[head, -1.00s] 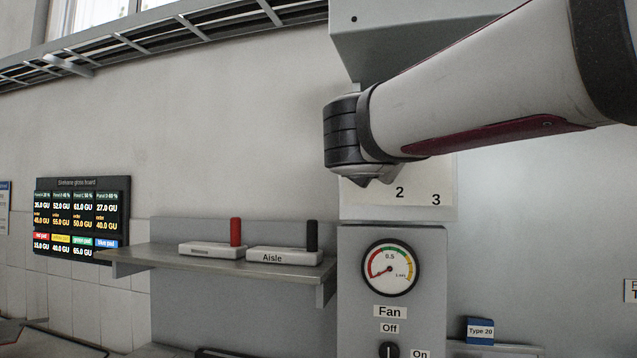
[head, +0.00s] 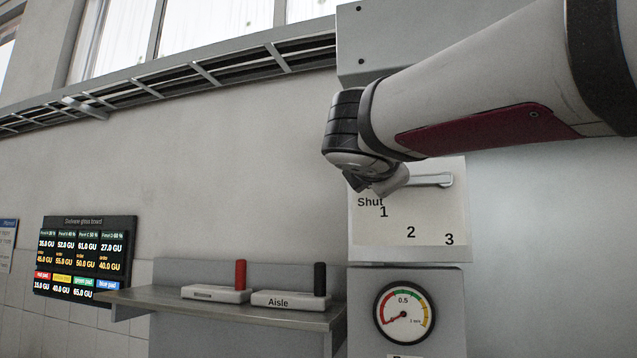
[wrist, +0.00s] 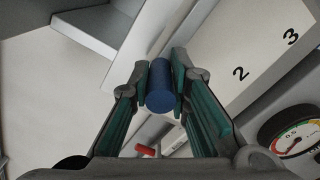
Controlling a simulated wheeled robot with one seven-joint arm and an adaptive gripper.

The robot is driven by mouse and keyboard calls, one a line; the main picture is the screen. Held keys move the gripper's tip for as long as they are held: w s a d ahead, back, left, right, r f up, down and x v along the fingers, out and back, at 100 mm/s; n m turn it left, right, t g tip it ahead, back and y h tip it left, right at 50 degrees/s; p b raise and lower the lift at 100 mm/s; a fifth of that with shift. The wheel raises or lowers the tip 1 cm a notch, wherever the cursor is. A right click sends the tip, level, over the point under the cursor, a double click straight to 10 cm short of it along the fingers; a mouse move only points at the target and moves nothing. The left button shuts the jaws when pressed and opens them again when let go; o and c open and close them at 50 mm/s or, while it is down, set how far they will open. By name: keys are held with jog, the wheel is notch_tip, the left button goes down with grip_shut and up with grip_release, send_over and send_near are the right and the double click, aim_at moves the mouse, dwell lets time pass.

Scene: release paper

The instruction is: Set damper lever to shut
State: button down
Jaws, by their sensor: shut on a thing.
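The damper lever (head: 430,180) is a grey metal bar on a pale panel (head: 440,215) marked Shut, 1, 2 and 3. In the head view it runs nearly level, from its right end on the panel leftward to my gripper (head: 378,186), above the Shut and 1 marks. In the wrist view a blue cylindrical handle (wrist: 160,86) sits between the green finger pads of my gripper (wrist: 161,92), which is shut on it. My wrist hides the lever's left end in the head view, so its exact alignment with Shut cannot be told.
A dial gauge (head: 404,313) is below the panel. A shelf (head: 220,308) at left holds two white boxes with a red handle (head: 240,274) and a black handle (head: 320,279). A grey housing (head: 400,45) is above my wrist.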

jog(key=shift+r, duration=0.15)
jog(key=c, duration=1.5)
grip_release()
jog(key=shift+s+d, duration=0.1)
jog(key=shift+d, duration=0.05)
jog(key=shift+s+a, duration=0.3)
jog(key=v, duration=1.1)
jog(key=shift+s, duration=0.15)
